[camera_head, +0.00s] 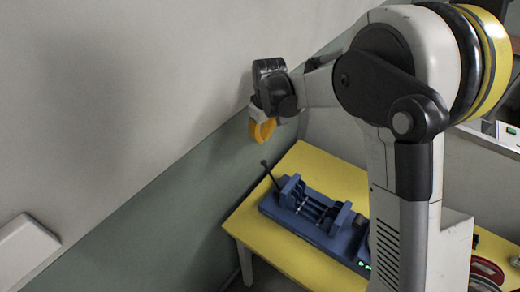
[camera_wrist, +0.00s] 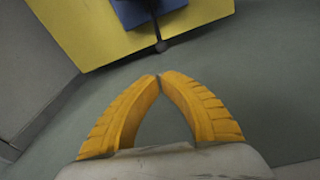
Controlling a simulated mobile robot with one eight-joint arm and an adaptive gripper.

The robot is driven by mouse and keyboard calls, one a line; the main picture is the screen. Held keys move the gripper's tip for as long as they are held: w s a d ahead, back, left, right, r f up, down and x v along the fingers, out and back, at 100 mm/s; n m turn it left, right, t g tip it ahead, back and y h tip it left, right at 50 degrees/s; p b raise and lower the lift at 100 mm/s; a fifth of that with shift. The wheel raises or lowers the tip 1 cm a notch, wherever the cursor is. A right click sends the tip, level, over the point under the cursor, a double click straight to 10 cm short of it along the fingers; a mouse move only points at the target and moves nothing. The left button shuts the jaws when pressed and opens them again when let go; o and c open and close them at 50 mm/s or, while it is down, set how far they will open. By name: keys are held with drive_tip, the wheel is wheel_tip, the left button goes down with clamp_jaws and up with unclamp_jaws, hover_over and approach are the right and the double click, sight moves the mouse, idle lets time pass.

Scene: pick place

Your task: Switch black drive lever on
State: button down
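The black drive lever (camera_head: 270,174) sticks up and tilts outward from the left end of a blue vise-like machine (camera_head: 325,228). Its dark round knob (camera_wrist: 161,46) shows near the top middle of the wrist view, past the yellow table's edge. My gripper (camera_head: 262,131) has orange fingers and hangs in the air above the lever, apart from it. In the wrist view my gripper (camera_wrist: 159,76) has its fingertips together with nothing between them. The knob lies just beyond the tips in that picture. The lever's lower part is only partly visible.
The blue machine stands on a yellow table (camera_head: 262,252). Small green lights (camera_head: 363,265) show at its right end. A wall (camera_head: 130,100) rises on the left. My arm hides part of the table's right side, where a red round object (camera_head: 487,268) lies.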

drive_tip(key=shift+f, duration=0.1)
wheel_tip(320, 180, down, 10)
drive_tip(key=w+b, duration=0.1)
drive_tip(key=b, duration=0.1)
drive_tip(key=shift+w+a, duration=0.2)
drive_tip(key=shift+a, duration=0.2)
idle(0.4)
drive_tip(key=shift+s+d+r+t+y, duration=0.3)
drive_tip(key=shift+d+r, duration=0.05)
drive_tip(key=shift+r, duration=0.1)
drive_tip(key=s+d+r+t+y+b, duration=0.3)
drive_tip(key=s+d, duration=0.3)
drive_tip(key=d, duration=0.1)
drive_tip(key=shift+d+r+y+b, duration=0.2)
drive_tip(key=shift+d+y+b, duration=0.15)
drive_tip(key=shift+y, duration=0.05)
idle(0.3)
